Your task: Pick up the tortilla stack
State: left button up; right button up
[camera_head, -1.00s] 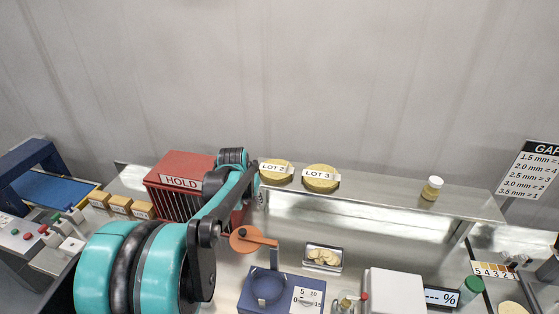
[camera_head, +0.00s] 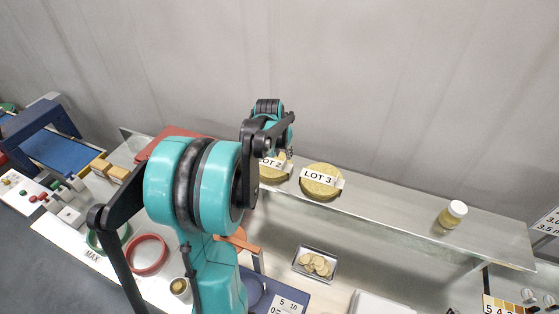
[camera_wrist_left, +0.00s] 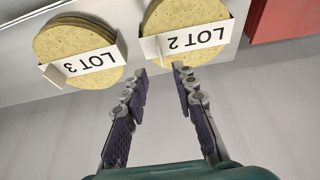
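Two yellow tortilla stacks lie on the raised metal shelf, each with a white label holder in front. The LOT 2 stack (camera_head: 277,177) is partly hidden behind my left arm, and the LOT 3 stack (camera_head: 322,190) is to its right. In the left wrist view the LOT 2 stack (camera_wrist_left: 165,17) and the LOT 3 stack (camera_wrist_left: 75,37) appear with upside-down labels. My left gripper (camera_wrist_left: 161,72) is open and empty, its fingertips apart and pointing toward the LOT 2 label's edge. I cannot tell whether they touch it. My right gripper is not in view.
A capped bottle (camera_head: 450,216) stands farther right on the shelf (camera_head: 400,210). A red box (camera_head: 170,140) stands left of the LOT 2 stack, mostly behind my arm. Below the shelf is a small tray (camera_head: 303,270) of chips. The shelf between LOT 3 and the bottle is clear.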

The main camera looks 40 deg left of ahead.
aim_at(284, 163)
pick_arm(q)
jog(key=shift+s+f, duration=0.15)
jog(key=shift+f, duration=0.3)
jog(key=shift+a+f, duration=0.1)
jog(key=shift+f, duration=0.3)
jog(key=p+x, duration=0.1)
jog(key=x, duration=0.3)
jog(key=shift+w, duration=0.3)
jog(key=shift+f, duration=0.45)
jog(key=shift+s+r, duration=0.1)
grip_shut()
